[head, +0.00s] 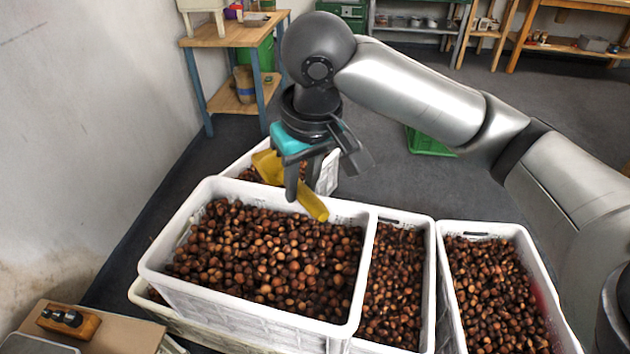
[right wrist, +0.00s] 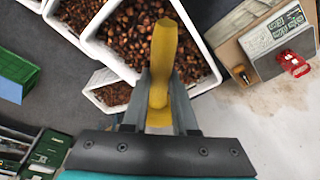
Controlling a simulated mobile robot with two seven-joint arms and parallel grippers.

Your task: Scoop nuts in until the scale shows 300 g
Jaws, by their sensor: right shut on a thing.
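My right gripper (head: 303,182) is shut on a yellow scoop (head: 314,205), above the back rim of the large front crate. The right wrist view shows the scoop (right wrist: 163,50) between the fingers (right wrist: 163,97), with part of it hidden behind the gripper. Whether nuts are in the scoop does not show. Brown chestnuts (head: 265,255) fill the white crate (head: 250,318) below. A flat grey device that looks like the scale (right wrist: 285,52) lies on the side table; only its edge (head: 35,347) shows at lower left in the head view. No reading is legible. My left gripper is out of view.
More white crates of chestnuts stand to the right (head: 435,305) and behind (head: 235,165). A wooden workbench (head: 235,33) stands at the wall.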

